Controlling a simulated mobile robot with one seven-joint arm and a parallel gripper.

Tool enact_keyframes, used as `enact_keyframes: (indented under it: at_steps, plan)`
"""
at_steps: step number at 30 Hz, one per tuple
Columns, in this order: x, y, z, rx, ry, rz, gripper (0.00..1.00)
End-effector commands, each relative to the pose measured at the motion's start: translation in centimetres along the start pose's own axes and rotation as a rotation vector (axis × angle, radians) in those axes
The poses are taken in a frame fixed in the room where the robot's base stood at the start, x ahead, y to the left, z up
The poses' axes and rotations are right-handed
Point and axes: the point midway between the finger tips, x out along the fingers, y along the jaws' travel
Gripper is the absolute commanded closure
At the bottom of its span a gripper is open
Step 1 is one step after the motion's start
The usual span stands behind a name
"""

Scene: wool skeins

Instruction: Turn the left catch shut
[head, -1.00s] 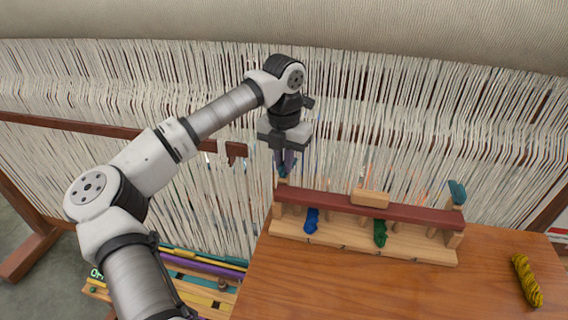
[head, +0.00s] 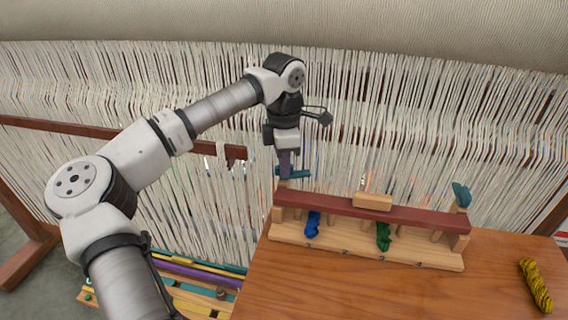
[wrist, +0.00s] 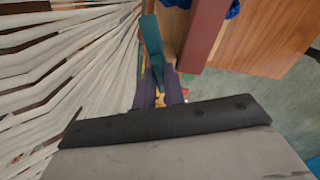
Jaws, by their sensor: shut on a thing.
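The left catch is a teal bar (head: 297,174) at the left end of the rack's dark red bar (head: 370,213). My gripper (head: 284,170) points down at it and is shut on it; its fingers hide part of the catch. In the wrist view the left catch (wrist: 152,42) runs up from between the purple-grey fingers (wrist: 159,90), beside the red bar (wrist: 205,35). In the head view it lies crosswise, roughly left to right. The right catch (head: 461,194), also teal, stands at the bar's other end, pointing more up the picture.
The wooden rack (head: 400,257) stands on a brown table (head: 400,295) with a blue skein (head: 312,224) and a green skein (head: 383,237) in it. A yellow-black skein (head: 535,285) lies at the right. Loom threads (head: 400,110) hang close behind my gripper.

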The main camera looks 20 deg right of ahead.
Motion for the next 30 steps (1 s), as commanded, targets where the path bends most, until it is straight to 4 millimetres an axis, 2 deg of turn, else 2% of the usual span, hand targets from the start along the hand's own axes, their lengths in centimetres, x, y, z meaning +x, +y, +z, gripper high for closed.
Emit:
enact_keyframes:
  at_steps: [30]
  plan:
    - [-0.22,0.05,0.07,0.963,-0.002,0.005,1.00]
